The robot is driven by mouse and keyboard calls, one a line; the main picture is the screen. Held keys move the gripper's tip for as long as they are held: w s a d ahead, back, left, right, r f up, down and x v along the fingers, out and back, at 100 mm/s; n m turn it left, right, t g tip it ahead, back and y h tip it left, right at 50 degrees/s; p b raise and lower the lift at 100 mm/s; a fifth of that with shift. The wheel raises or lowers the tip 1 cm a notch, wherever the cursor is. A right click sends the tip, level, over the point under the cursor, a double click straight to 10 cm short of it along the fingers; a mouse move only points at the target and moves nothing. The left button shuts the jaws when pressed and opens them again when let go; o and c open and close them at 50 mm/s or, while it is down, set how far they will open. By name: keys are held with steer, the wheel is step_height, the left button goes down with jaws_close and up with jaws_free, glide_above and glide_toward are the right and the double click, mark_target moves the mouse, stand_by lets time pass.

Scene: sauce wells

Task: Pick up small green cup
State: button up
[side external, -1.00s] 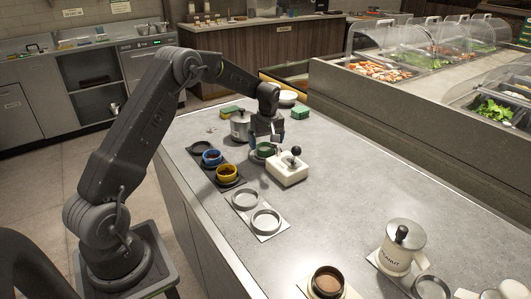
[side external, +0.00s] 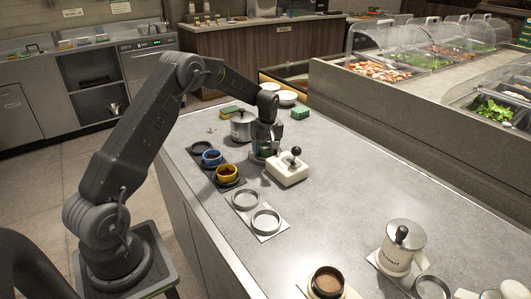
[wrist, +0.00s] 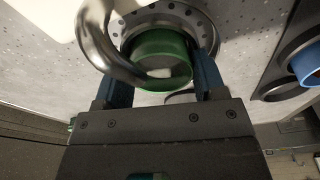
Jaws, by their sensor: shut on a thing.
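The small green cup (wrist: 160,62) sits between the blue fingers of my gripper (wrist: 162,82) in the wrist view. The jaws are shut on its sides. Behind it in that view is a round perforated metal plate (wrist: 208,30), and a curved metal spout (wrist: 92,40) passes in front of the cup's left edge. In the side view my gripper (side external: 264,150) is low over the counter, beside a white box with a black-knobbed lever (side external: 287,172). The green cup is mostly hidden by the fingers there.
A blue cup (side external: 211,158) and a yellow cup (side external: 227,174) stand on dark holders to the left. A lidded metal pot (side external: 242,126) stands behind my gripper. A peanut canister (side external: 398,252) is at front right. The counter's middle is clear.

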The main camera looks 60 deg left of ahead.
step_height(320, 180, up, 4)
steer(key=shift+r, duration=0.25)
steer(key=s+a+r, duration=0.6)
steer(key=s+a, duration=0.1)
steer(key=s, duration=0.2)
steer(key=shift+s+r, duration=0.2)
steer(key=shift+r, duration=0.05)
